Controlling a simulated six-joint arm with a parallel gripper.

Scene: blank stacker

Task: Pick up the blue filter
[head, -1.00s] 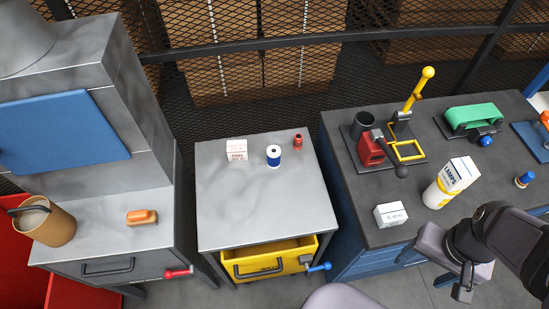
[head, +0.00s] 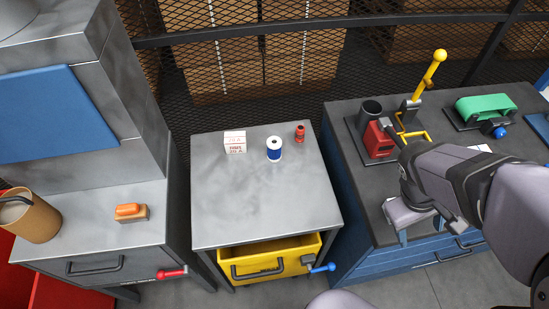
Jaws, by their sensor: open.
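The blue filter (head: 274,150) is a small upright cylinder with a blue band and white ends. It stands on the back half of the grey middle cabinet's top (head: 255,203), between a white box with red print (head: 235,142) and a small red item (head: 300,134). My gripper (head: 420,231) is at the front left of the dark right bench, well to the right of the filter and nearer the camera. Its two fingers are apart with nothing seen between them. Nothing covers the filter.
The dark bench (head: 347,175) holds a red device (head: 379,140) with a yellow lever (head: 434,69) and a green machine (head: 486,107). A yellow drawer (head: 270,258) stands partly open below the cabinet top. An orange-topped block (head: 131,212) lies on the left counter. The cabinet top's front is clear.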

